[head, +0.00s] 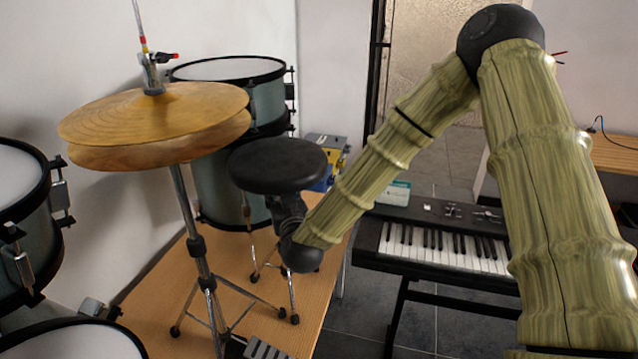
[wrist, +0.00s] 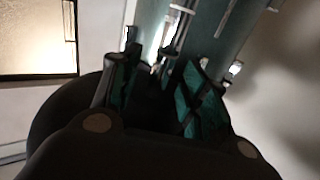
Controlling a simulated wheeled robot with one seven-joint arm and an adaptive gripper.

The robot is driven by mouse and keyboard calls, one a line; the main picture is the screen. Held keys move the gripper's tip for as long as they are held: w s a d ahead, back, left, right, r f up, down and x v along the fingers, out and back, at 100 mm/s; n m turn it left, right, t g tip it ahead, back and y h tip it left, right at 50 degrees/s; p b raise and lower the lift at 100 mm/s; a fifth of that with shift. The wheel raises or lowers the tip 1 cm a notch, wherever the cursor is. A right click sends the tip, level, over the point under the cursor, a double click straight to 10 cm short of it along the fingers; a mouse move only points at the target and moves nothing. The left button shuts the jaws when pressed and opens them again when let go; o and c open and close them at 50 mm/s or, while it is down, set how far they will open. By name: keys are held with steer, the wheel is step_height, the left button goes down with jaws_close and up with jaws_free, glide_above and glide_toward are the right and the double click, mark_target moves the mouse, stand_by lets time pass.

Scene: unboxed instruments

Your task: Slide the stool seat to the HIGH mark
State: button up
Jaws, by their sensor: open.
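The stool has a round black seat (head: 277,165) on a stand whose legs rest on the orange-brown mat in the head view. My gripper (head: 287,208) is right under the seat, at the front of the stool's post, which it largely hides. In the wrist view my gripper (wrist: 155,85) has its two teal-padded fingers apart. The dark rounded edge of the seat (wrist: 48,118) shows at the left there. The space between the fingers is too dark to tell whether the post lies in it. No HIGH mark can be made out.
A hi-hat stand with brass cymbals (head: 155,120) stands close left of the stool. A teal drum (head: 215,185) is right behind it. A keyboard (head: 440,240) stands to the right. The mat (head: 150,290) carries the drum kit.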

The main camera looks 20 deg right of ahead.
steer(key=s, duration=0.9)
steer(key=shift+b, duration=0.45)
steer(key=shift+a, duration=0.1)
steer(key=s+f+n+g+y, duration=0.1)
steer(key=s+f+g, duration=0.45)
steer(key=f, duration=0.85)
steer(key=s+f+g+y, duration=0.1)
steer(key=s+f+g, duration=0.2)
steer(key=s+f, duration=0.8)
steer(key=s+d+f+g, duration=0.4)
steer(key=s+f, duration=0.5)
steer(key=s, duration=0.3)
steer(key=s+d+f+m+g+h, duration=0.1)
steer(key=s+d+f+g, duration=0.4)
steer(key=s+f, duration=0.4)
steer(key=s, duration=0.2)
steer(key=shift+s+f+h, duration=0.3)
steer(key=shift+s+f, duration=0.05)
steer(key=shift+s, duration=0.05)
steer(key=shift+g, duration=0.25)
